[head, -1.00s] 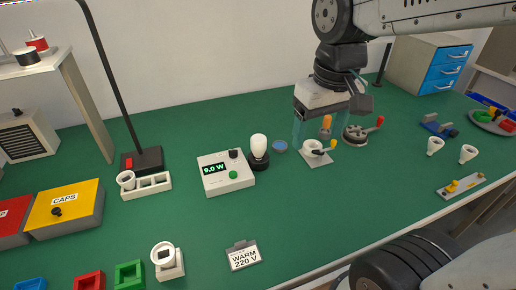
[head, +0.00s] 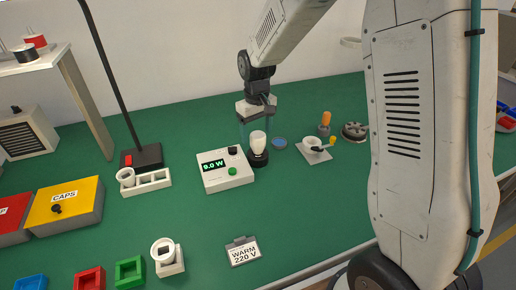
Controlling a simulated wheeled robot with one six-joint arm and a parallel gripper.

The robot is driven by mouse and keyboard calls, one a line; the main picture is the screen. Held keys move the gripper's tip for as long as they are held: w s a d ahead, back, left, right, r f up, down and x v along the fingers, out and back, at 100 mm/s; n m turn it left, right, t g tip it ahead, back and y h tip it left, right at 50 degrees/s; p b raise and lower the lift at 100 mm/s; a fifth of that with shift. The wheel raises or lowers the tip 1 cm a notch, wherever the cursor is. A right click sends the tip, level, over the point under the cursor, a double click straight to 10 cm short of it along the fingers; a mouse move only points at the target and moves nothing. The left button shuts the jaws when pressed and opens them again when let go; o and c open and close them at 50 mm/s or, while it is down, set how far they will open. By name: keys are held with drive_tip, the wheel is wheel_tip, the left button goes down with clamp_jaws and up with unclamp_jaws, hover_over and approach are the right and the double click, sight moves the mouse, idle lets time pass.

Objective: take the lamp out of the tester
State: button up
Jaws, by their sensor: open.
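The lamp (head: 258,139) is a white bulb standing upright in the black round socket (head: 258,159) at the right side of the tester. The tester (head: 222,177) is a white box with a display reading 9.0 W, a black knob and a green button. My gripper (head: 257,133) is open and points down over the lamp. Its two clear bluish fingers hang on the left and right of the bulb's upper part. I cannot tell whether either finger touches the glass.
A blue round dish (head: 280,142) lies just right of the socket. A white fixture on a plate (head: 315,149) and an orange-handled tool (head: 325,124) stand further right. A WARM 220 V card (head: 243,252) lies in front. Green mat is clear between the tester and the card.

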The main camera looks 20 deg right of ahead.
sight(258, 144)
wheel_tip(258, 144, down, 6)
drive_tip(key=shift+d+r, duration=0.1)
drive_tip(key=shift+d, duration=0.05)
drive_tip(key=c, duration=1.1)
drive_tip(key=shift+c, duration=0.2)
drive_tip(key=shift+r, duration=1.8)
drive_tip(key=s+a+r, duration=0.2)
drive_tip(key=s, duration=1.4)
drive_tip(key=shift+r, duration=2)
